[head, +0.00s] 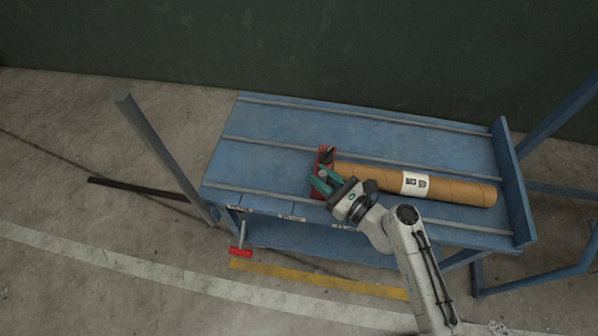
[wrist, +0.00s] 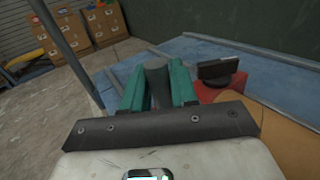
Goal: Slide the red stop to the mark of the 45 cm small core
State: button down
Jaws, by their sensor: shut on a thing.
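The red stop (head: 325,158) stands across the blue table (head: 270,115), against the left end of the brown cardboard core (head: 455,188), which carries a white label. My gripper (head: 322,181) has teal fingers and is at the near part of the stop. In the wrist view my gripper (wrist: 158,88) is shut on a grey upright grip, seemingly part of the stop. The stop's red body (wrist: 212,90) and a dark knob (wrist: 218,68) show to the right of the fingers. Small pale marks (head: 291,217) sit along the table's front edge; their writing is too small to read.
A raised end plate (head: 513,185) closes the table's right end, close to the core. The table top left of the stop is clear. A grey post (head: 150,145) rises at the left. A red-handled part (head: 240,252) hangs below the front edge. Boxes (wrist: 63,32) stand behind.

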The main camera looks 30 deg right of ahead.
jog(key=s+d, duration=0.4)
jog(key=shift+s+d, duration=0.15)
jog(key=c, duration=1)
grip_release()
jog(key=s, duration=0.3)
jog(key=s+d, duration=0.1)
jog(key=s, duration=0.3)
jog(key=s+d, duration=0.1)
jog(key=s, duration=0.2)
jog(key=shift+s+b, duration=0.25)
jog(key=shift+b, duration=0.05)
